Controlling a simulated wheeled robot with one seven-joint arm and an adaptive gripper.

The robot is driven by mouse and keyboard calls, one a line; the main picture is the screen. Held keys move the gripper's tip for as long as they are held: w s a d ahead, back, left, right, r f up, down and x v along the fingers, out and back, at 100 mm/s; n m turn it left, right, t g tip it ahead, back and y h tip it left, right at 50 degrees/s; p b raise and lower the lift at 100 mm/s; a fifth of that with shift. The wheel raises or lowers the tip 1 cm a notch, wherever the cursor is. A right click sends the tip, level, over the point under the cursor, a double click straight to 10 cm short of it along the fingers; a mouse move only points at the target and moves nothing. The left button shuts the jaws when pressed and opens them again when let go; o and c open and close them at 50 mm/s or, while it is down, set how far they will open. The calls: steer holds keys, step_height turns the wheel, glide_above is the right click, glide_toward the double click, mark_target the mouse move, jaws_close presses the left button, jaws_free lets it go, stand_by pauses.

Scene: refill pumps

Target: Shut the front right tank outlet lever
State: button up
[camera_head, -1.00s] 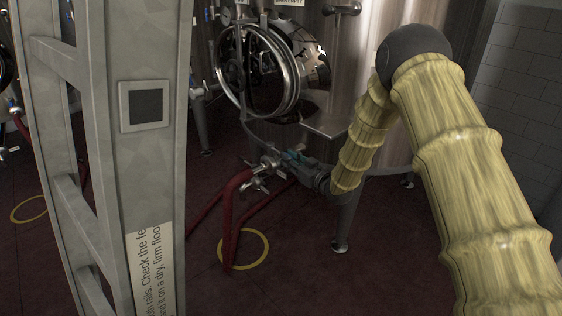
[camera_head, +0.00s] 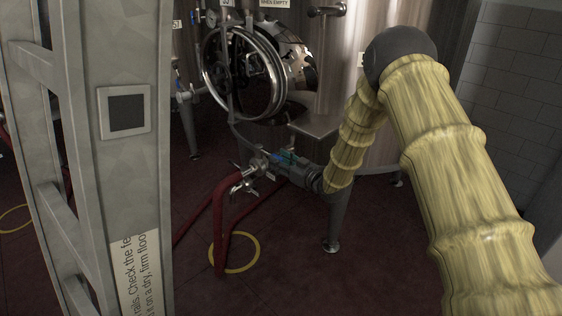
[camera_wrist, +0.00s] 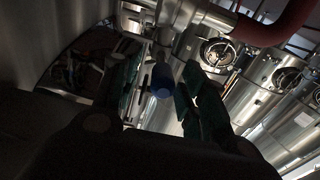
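The tank outlet (camera_head: 256,163) is a steel valve fitting low at the front of the large steel tank (camera_head: 345,60), with a red hose (camera_head: 219,215) hanging from it. A blue lever grip (camera_head: 278,156) shows small at the outlet, beside my gripper (camera_head: 289,158). In the wrist view the blue grip (camera_wrist: 162,80) lies between the two green fingertips of my gripper (camera_wrist: 160,92). The fingers are apart, with a gap visible around the grip. Whether one finger touches it, and the lever's exact angle, I cannot tell.
A grey ladder (camera_head: 135,190) stands close on the left. The tank's round manway door (camera_head: 243,72) hangs open above the outlet. A tank leg (camera_head: 335,222) stands just right of my gripper. A yellow floor ring (camera_head: 252,262) lies below; the dark red floor around it is mostly clear.

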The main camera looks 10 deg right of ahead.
steer(key=v, duration=1.2)
